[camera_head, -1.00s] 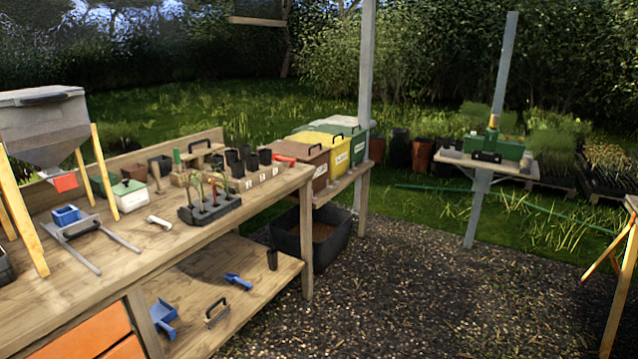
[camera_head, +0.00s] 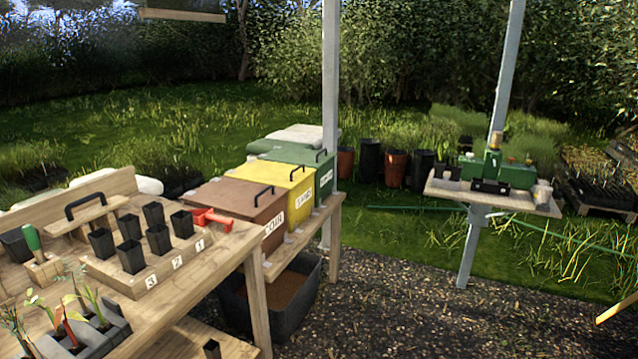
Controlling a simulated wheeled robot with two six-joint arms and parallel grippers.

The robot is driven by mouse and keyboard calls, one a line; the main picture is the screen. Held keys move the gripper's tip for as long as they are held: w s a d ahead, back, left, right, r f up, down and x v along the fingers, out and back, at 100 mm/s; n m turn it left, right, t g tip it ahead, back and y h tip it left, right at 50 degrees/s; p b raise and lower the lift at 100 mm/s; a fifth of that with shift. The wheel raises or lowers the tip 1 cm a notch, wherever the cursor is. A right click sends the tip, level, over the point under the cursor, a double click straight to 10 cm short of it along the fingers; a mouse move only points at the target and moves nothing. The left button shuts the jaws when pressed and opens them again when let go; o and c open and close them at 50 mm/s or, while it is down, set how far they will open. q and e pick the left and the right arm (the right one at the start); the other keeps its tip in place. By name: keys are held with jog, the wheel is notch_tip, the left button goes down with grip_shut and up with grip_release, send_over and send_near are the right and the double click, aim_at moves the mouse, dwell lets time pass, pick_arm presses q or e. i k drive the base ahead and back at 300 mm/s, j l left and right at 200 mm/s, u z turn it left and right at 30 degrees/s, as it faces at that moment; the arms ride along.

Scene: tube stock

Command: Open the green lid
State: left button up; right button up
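The green lid (camera_head: 293,153) tops the farthest of three labelled bins in a row, in the middle of the head view. It looks shut, with a dark handle (camera_head: 321,157) at its right front edge. The yellow-lidded bin (camera_head: 268,173) stands in front of it and hides much of its body. The brown-lidded bin (camera_head: 232,203) is nearest. A pale post stands close beside the green lid. Neither of my grippers is in view.
The workbench (camera_head: 205,262) fills the lower left, with black pots (camera_head: 130,256) and a red scoop (camera_head: 212,219). A black tub (camera_head: 290,302) sits under the bin shelf. Gravel (camera_head: 420,312) is open to the right. A small table (camera_head: 500,197) stands beyond.

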aim_at(290, 154)
jog(key=i+u, duration=0.1)
jog(key=i, duration=0.7)
jog(key=i+l+u, duration=0.1)
jog(key=i, duration=0.75)
jog(key=i+l+z, duration=0.1)
jog(key=i+l, duration=0.85)
